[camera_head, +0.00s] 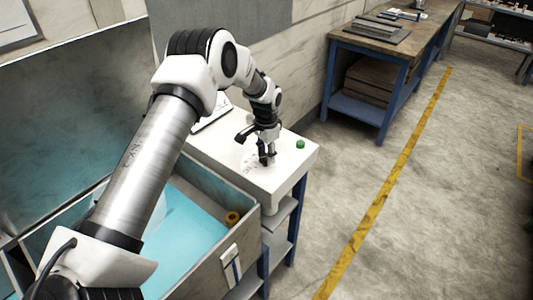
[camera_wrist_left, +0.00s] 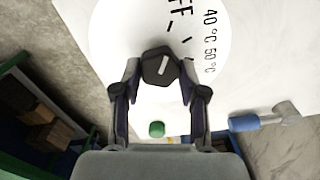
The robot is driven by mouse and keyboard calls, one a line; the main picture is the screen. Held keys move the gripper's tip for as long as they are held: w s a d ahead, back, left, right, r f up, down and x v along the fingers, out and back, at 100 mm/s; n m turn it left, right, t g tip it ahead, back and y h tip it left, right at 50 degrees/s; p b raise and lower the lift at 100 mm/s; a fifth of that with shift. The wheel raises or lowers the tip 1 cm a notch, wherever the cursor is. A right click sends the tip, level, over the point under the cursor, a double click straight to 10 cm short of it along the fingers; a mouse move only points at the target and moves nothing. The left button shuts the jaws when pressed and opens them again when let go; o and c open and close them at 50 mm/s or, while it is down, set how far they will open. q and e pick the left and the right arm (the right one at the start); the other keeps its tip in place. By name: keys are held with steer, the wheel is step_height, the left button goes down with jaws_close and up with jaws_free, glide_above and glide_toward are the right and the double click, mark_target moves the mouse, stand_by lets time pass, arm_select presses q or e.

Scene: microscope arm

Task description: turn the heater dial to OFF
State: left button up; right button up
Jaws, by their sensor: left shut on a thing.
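The heater dial (camera_wrist_left: 160,67) is a dark knob with a white pointer line, set on a white round face (camera_wrist_left: 210,45). The face carries tick marks and the labels "40 °C", "50 °C" and part of "OFF". The pointer line lies slanted, with its upper end towards the OFF lettering side; which mark it meets is hard to tell. My left gripper (camera_head: 266,160) is over the white panel top, and its fingers are shut on the dial from both sides in the left wrist view. In the head view the gripper mostly hides the dial. My right gripper is out of view.
A green button (camera_head: 300,144) sits on the white panel (camera_head: 285,178) near the dial. An open tank (camera_head: 250,200) with blue liquid lies to the left, with a brass-coloured fitting (camera_head: 232,218) inside. A workbench (camera_head: 385,45) stands at the back. The floor at right is clear.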

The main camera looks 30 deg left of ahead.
mark_target(266, 156)
arm_select(q)
steer(key=shift+s+f, duration=0.2)
steer(key=shift+f, duration=0.05)
steer(key=o, duration=1.1)
steer(key=shift+o, duration=0.2)
steer(key=shift+w+r, duration=0.1)
steer(key=shift+r, duration=0.1)
steer(key=shift+r, duration=0.4)
step_height(266, 156, up, 11)
